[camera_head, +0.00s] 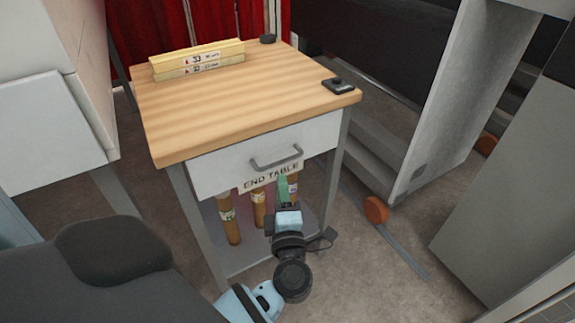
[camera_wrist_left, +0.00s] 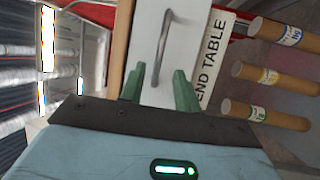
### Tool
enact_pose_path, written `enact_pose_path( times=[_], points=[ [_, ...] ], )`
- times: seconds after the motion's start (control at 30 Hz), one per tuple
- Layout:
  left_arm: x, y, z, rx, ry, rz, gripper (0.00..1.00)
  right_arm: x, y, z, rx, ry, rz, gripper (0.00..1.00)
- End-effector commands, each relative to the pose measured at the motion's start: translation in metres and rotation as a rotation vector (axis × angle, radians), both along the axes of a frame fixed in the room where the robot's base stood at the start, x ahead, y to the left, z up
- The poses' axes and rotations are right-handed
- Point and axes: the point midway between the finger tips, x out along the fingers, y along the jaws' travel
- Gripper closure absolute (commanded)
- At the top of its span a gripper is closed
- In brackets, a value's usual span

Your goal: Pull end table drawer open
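The end table has a white drawer (camera_head: 230,165), which looks closed, with a grey bar handle (camera_head: 275,164). An "END TABLE" label (camera_head: 270,177) hangs at its lower edge. My left gripper (camera_head: 284,188) is in front of the drawer, just below the handle, and appears apart from it. The handle (camera_wrist_left: 164,38) lies ahead of the fingertips, and the label (camera_wrist_left: 214,58) is to the right. My right gripper is in neither view.
Yellow blocks (camera_head: 198,61) and a small black device (camera_head: 338,86) sit on the wooden tabletop (camera_head: 230,105). Several brown tubes (camera_head: 230,222) stand below the drawer. A grey cabinet (camera_head: 455,95) stands right, and a white unit (camera_head: 55,125) left.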

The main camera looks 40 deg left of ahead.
Motion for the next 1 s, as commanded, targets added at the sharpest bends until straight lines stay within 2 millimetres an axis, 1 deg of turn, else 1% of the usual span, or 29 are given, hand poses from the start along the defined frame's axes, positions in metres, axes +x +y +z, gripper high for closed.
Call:
enact_pose_path(
  times=[0.17,0.4,0.6,0.77,1.0],
  points=[
    [0.009,0.009,0.003,0.005,-0.002,-0.002,0.68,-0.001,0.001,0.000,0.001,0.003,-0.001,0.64],
    [0.034,0.034,0.009,0.006,-0.001,-0.001,0.68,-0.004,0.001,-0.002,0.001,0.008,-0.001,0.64],
    [0.050,0.049,0.013,0.006,-0.001,-0.002,0.68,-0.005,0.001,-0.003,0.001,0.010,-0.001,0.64],
    [0.054,0.054,0.014,0.004,0.000,-0.002,0.68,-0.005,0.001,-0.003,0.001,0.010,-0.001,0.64],
    [0.054,0.054,0.014,0.003,0.000,-0.002,0.68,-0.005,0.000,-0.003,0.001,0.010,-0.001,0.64]
  ],
)
